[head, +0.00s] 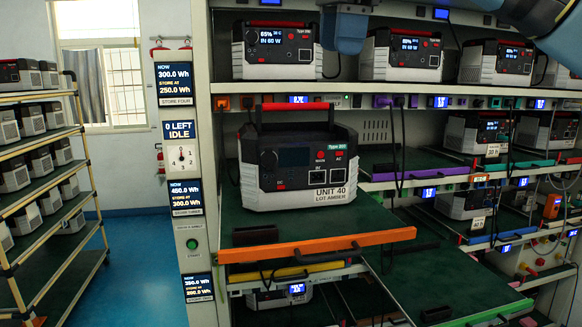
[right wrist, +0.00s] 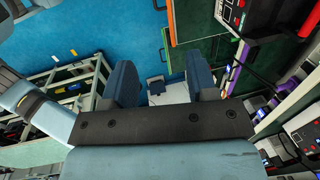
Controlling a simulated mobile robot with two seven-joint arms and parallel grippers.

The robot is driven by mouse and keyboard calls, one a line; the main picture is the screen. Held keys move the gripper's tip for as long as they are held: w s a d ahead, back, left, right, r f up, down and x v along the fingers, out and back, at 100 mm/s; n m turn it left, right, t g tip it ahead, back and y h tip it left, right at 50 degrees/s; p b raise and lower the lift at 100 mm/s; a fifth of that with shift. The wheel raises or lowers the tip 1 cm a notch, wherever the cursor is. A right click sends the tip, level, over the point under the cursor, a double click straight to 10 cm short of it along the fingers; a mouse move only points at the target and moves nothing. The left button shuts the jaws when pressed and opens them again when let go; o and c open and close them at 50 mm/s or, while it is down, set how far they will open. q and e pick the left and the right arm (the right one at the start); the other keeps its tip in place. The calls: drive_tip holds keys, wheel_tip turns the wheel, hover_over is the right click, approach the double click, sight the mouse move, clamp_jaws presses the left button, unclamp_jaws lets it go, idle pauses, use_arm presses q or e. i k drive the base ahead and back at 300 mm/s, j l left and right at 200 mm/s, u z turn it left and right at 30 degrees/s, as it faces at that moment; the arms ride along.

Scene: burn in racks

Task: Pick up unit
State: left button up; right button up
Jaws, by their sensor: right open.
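The unit (head: 297,160), labelled UNIT 40 LOT AMBER, is a grey-white and black box with a red top handle. It stands upright on a dark green pulled-out tray (head: 365,218) with an orange front edge. My right gripper (head: 345,30) is at the top of the head view, above and apart from the unit, in front of the upper shelf. In the right wrist view its two blue fingers (right wrist: 165,85) are spread with nothing held between them. My left gripper is not in view.
More units stand on the upper shelf (head: 400,88) and in bays to the right. A lower green tray (head: 450,285) also sticks out. A storage rack (head: 85,170) with several units stands at the left, with clear blue floor (head: 130,270) between.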

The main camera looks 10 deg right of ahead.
sight(281, 169)
drive_tip(key=i, duration=1.1)
